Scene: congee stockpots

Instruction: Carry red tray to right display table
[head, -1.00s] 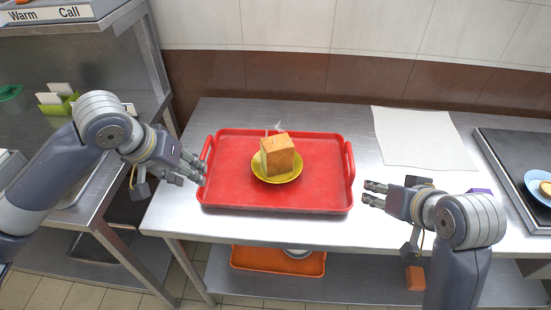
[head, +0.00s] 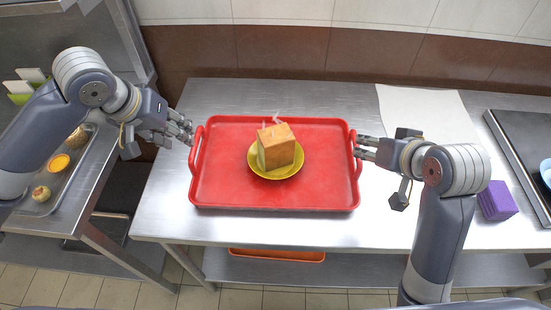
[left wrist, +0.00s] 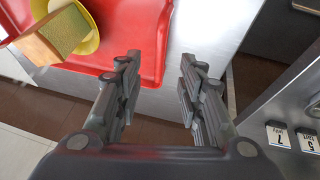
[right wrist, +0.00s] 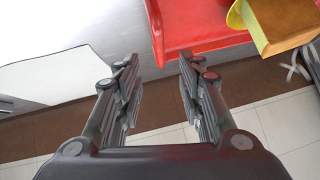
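The red tray (head: 225,190) lies flat on a steel table. It has a raised handle on each short side. A yellow plate (head: 254,166) with a tan, bread-like block (head: 276,147) sits on it near the middle. My left gripper (head: 188,132) is open and empty, just beside the left handle. The left wrist view shows its fingers apart, with the tray edge (left wrist: 150,60) close to one finger. My right gripper (head: 360,147) is open at the right handle. In the right wrist view the tray corner (right wrist: 180,30) lies just beyond its spread fingers. Contact cannot be told.
White paper (head: 425,110) lies at the back right of the steel table (head: 300,228). A purple block (head: 497,200) and a dark slab (head: 520,150) are at the right. A steel counter (head: 95,185) with food stands at the left. An orange tray (head: 280,255) is on the shelf below.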

